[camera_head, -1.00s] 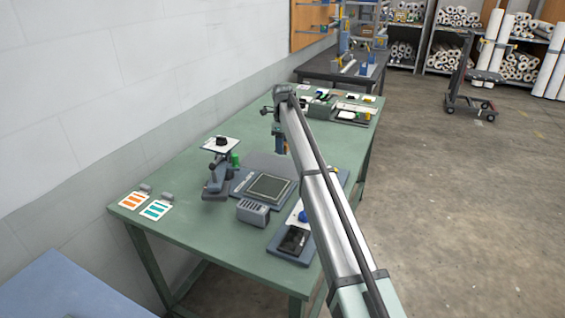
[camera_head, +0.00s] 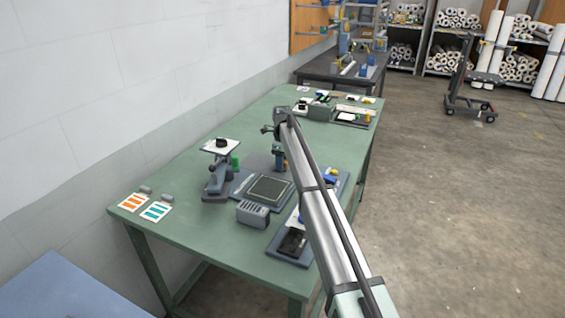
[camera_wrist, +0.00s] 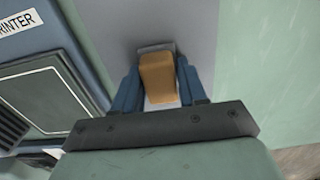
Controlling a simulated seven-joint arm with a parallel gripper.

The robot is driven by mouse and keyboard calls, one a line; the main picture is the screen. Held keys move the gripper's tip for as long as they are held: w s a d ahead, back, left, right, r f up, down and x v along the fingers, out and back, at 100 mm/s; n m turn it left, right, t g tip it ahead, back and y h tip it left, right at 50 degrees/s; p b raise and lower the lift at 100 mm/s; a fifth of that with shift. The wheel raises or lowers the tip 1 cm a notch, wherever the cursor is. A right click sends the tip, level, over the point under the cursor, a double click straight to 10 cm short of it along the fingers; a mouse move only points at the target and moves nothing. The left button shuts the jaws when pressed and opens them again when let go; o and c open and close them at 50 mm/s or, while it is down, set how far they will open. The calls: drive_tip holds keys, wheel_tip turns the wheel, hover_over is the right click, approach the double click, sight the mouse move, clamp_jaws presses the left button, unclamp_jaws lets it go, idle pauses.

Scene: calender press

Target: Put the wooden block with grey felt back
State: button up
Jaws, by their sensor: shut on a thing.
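The wooden block (camera_wrist: 157,77) is tan and sits between the two blue fingers of my gripper (camera_wrist: 158,90) in the wrist view. My gripper is shut on it. A grey strip, which looks like the felt (camera_wrist: 156,47), shows at the block's far end. In the head view my gripper (camera_head: 279,158) is small, above the green table near the screen-printer board; the block is too small to make out there. The block is over a grey surface (camera_wrist: 190,20); I cannot tell whether it touches.
The printer board (camera_head: 268,188) lies on the green table (camera_head: 180,230), left of my gripper in the wrist view. A stand with a white plate (camera_head: 221,147) is to the left in the head view. A grey slotted box (camera_head: 253,213) and a dark tray (camera_head: 290,247) are nearer the front.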

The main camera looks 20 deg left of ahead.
drive_tip(key=o, duration=1)
wheel_tip(320, 180, up, 12)
drive_tip(key=shift+r, duration=0.15)
drive_tip(key=shift+w+d, duration=0.1)
idle(0.3)
